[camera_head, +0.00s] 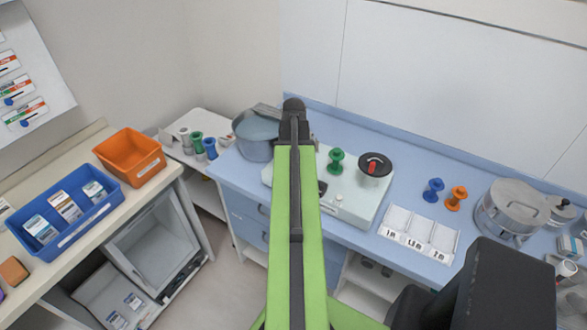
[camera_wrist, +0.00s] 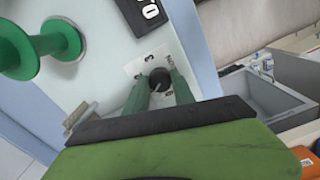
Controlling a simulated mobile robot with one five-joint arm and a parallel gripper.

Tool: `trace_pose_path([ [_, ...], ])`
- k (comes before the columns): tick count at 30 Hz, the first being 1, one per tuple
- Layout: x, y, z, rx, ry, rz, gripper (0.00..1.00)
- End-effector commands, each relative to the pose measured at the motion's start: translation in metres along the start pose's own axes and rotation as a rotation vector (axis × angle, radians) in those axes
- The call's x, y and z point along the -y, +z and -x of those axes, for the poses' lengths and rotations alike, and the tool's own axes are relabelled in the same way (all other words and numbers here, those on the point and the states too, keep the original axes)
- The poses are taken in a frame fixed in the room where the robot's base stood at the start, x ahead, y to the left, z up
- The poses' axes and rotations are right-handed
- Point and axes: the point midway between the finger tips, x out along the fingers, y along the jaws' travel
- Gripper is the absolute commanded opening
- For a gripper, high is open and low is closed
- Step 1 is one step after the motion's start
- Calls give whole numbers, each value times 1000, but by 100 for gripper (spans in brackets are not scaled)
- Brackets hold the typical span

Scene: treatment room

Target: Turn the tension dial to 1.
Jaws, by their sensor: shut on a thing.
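The tension dial (camera_wrist: 160,79) is a small dark round knob with a pale pointer line, on a white plate (camera_wrist: 134,68) with small printed marks. The marks are too small to read. My gripper (camera_wrist: 160,86) has its two green fingers on either side of the knob, shut on it. In the head view my own arm hides the dial and the fingertips. The dial sits on a pale machine (camera_head: 355,203), which carries a green spool (camera_head: 336,161) and a black disc with a red part (camera_head: 375,168). A black display (camera_wrist: 145,12) showing a 0 is near the dial.
On the blue counter (camera_head: 406,188), blue (camera_head: 433,189) and orange (camera_head: 456,198) spools, labelled white trays (camera_head: 418,235) and a metal pot (camera_head: 509,209) stand to the right. A grey-blue pot (camera_head: 254,138) is left of my arm. Blue (camera_head: 68,211) and orange (camera_head: 129,155) bins stand on the left bench.

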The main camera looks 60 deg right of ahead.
Motion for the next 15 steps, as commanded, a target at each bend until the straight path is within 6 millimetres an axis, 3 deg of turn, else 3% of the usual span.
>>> trace_pose_path([
  [6, 0, -1, 0, -3, 1, -1, 0],
  [7, 0, -1, 0, -3, 1, -1, 34],
  [11, 0, -1, 0, -2, 1, -1, 51],
  [15, 0, 0, 0, -1, 0, -2, 52],
])
